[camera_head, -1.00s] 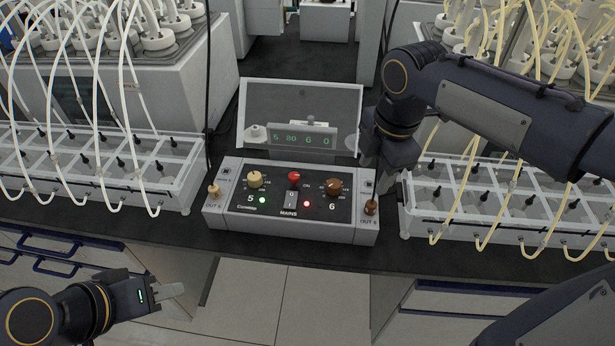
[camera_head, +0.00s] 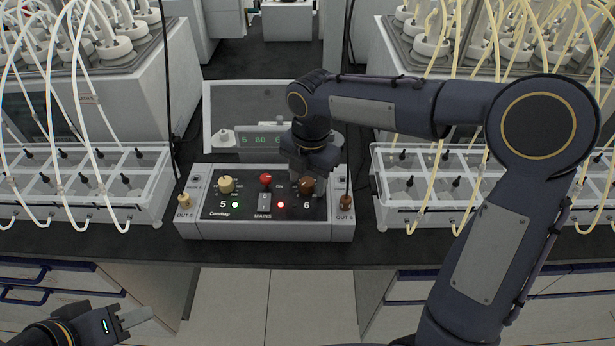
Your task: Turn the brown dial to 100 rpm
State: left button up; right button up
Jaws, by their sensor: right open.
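The control box (camera_head: 280,228) stands on the dark bench with its panel facing me. The brown dial (camera_head: 306,186) is at the right of the panel, above the label 6. My right gripper (camera_head: 308,176) is open and points down right over the brown dial, and its fingers partly hide the dial and its scale. I cannot tell whether the fingers touch it.
A cream dial (camera_head: 226,184), a red knob (camera_head: 265,179) and a mains switch (camera_head: 264,201) share the panel. A dark cable hangs behind the box's left side. The bench front is clear.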

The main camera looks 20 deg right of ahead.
jog(key=c, duration=1)
